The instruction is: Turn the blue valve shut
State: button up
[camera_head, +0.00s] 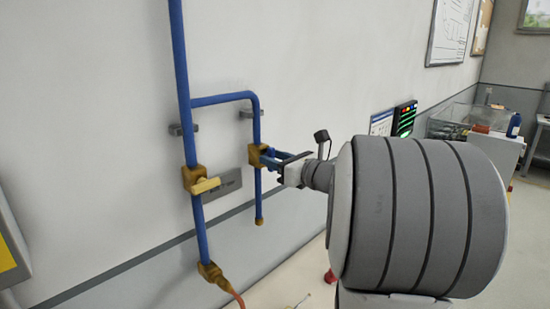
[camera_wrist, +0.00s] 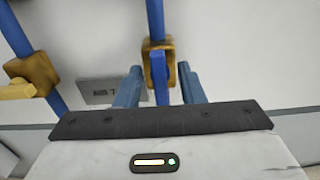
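The blue valve has a brass body (camera_head: 256,158) on the short branch of the blue pipe; the body (camera_wrist: 171,46) also shows in the wrist view. Its blue handle (camera_wrist: 160,78) points out toward my wrist camera, and appears roughly in line with the branch pipe. My gripper (camera_wrist: 160,84) is open, with one blue-grey finger on each side of the handle and a gap visible on both sides. In the head view my gripper (camera_head: 270,158) is right at the valve, and its fingers are hard to tell apart from the handle.
A second brass valve with a cream-yellow handle (camera_head: 206,186) sits on the main blue pipe (camera_head: 182,90), left of the branch. A grey label plate (camera_head: 224,184) is on the wall between them. An orange hose (camera_head: 232,291) leaves the main pipe's bottom. A cluttered bench (camera_head: 480,140) stands far right.

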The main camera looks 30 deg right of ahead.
grip_shut()
dwell(0.3)
jog(key=shift+f+b, duration=0.1)
jog(key=shift+b, duration=0.4)
jog(key=shift+s+a+f+n+b, duration=0.1)
jog(key=shift+n+b, duration=2.9)
jog(key=shift+b, duration=1.4)
jog(key=shift+a+f+n+b, duration=0.1)
jog(key=shift+a+n+b, duration=0.05)
jog(key=shift+n+b, duration=3.55)
jog(key=shift+s+a+f+n+b, duration=0.1)
jog(key=shift+n+b, duration=2.2)
jog(key=shift+b, duration=2.75)
